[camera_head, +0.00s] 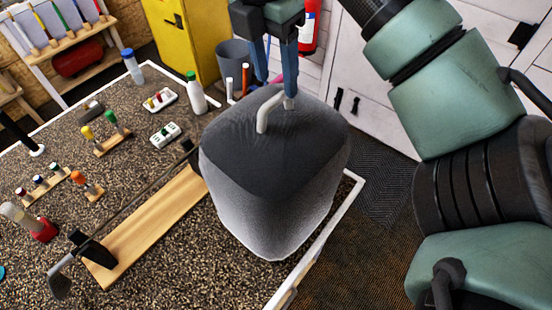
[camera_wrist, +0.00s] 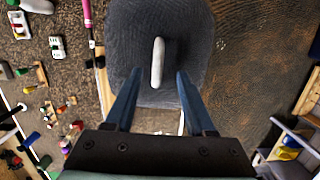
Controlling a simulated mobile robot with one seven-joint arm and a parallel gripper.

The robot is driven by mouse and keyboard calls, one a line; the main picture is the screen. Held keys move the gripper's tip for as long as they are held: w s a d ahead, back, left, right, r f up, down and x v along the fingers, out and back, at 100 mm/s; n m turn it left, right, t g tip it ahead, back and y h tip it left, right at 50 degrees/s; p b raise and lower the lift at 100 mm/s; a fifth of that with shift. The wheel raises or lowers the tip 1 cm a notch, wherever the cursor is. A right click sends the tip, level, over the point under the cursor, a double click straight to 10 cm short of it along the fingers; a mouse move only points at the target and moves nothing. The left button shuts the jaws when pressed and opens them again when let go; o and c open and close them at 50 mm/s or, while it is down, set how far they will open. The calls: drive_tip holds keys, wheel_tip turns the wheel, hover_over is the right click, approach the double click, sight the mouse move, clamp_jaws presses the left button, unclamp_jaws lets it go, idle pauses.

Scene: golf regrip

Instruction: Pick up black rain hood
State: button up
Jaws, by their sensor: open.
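The black rain hood (camera_head: 270,170) stands upright near the right edge of the speckled table, dark on top and fading to grey on its sides. A pale loop handle (camera_head: 265,112) rises from its top. My gripper (camera_head: 276,92) is open, with its two blue fingers pointing down at the handle. In the wrist view the hood (camera_wrist: 190,40) fills the upper middle. Its handle (camera_wrist: 157,62) lies between the fingertips of my gripper (camera_wrist: 159,71), with a gap on either side. How far down the fingers reach beside the handle is hard to tell.
A golf club lies along a wooden board (camera_head: 150,225) left of the hood. A white bottle (camera_head: 196,93), a grey cup (camera_head: 234,60) and small racks stand behind and left. The table's white edge (camera_head: 318,245) runs close on the right, with open floor beyond.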

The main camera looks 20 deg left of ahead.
sight(275, 98)
drive_tip(key=shift+w+f+p, duration=0.15)
drive_tip(key=shift+f+p, duration=0.5)
drive_tip(key=shift+f, duration=1.1)
drive_tip(key=shift+w+f+p, duration=0.15)
drive_tip(key=shift+f+p, duration=0.45)
drive_tip(key=shift+f, duration=1.1)
clamp_jaws()
drive_tip(key=shift+r, duration=0.1)
